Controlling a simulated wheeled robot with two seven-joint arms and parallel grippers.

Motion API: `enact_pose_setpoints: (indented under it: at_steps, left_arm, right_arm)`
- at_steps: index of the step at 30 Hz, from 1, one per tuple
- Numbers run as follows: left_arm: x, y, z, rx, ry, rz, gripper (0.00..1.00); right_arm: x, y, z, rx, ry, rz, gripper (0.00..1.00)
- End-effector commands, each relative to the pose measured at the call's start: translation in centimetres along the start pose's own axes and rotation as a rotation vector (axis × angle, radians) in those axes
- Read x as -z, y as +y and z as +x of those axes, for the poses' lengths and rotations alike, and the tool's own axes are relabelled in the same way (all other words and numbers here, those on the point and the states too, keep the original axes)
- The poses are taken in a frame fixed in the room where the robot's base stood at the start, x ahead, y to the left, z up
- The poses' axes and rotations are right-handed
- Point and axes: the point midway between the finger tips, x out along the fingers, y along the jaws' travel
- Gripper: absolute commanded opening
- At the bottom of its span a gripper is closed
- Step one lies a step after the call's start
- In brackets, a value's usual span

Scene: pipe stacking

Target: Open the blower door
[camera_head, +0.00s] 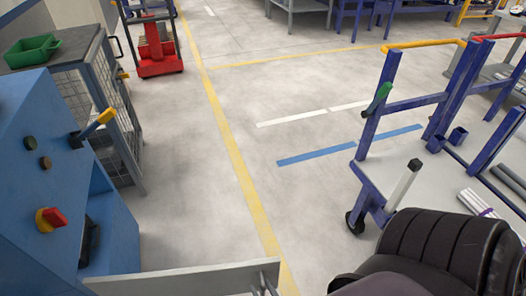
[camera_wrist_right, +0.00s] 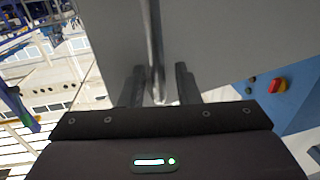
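The blower is a blue machine (camera_head: 30,150) at the left of the head view. A flat grey door panel (camera_head: 180,282) reaches from its lower right corner toward the bottom middle, standing out from the blue body. A metal bar handle (camera_head: 264,284) is at the panel's right end. In the right wrist view the grey panel (camera_wrist_right: 235,40) fills the upper middle, with the handle (camera_wrist_right: 153,40) running down it. My right gripper (camera_wrist_right: 160,72) has its fingers apart, one on each side of the handle's lower end, with gaps visible. My left gripper is not in view.
A blue wheeled cart with pipes (camera_head: 430,170) stands at the right. A red pallet truck (camera_head: 157,55) is farther back. The floor between is clear.

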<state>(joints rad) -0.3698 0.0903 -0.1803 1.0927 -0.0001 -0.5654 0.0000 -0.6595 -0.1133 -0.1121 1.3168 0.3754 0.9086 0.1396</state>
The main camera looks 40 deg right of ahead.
Motion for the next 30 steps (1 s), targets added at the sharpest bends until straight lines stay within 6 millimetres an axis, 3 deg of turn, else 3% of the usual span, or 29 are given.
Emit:
enact_pose_setpoints:
  at_steps: [15,30]
  left_arm:
    - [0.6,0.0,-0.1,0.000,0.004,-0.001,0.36]
    - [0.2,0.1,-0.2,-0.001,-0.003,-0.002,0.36]
  right_arm:
    - [-0.1,0.0,-7.1,0.000,-0.002,0.000,0.29]
    - [0.0,0.0,-7.8,0.000,0.000,0.000,0.29]
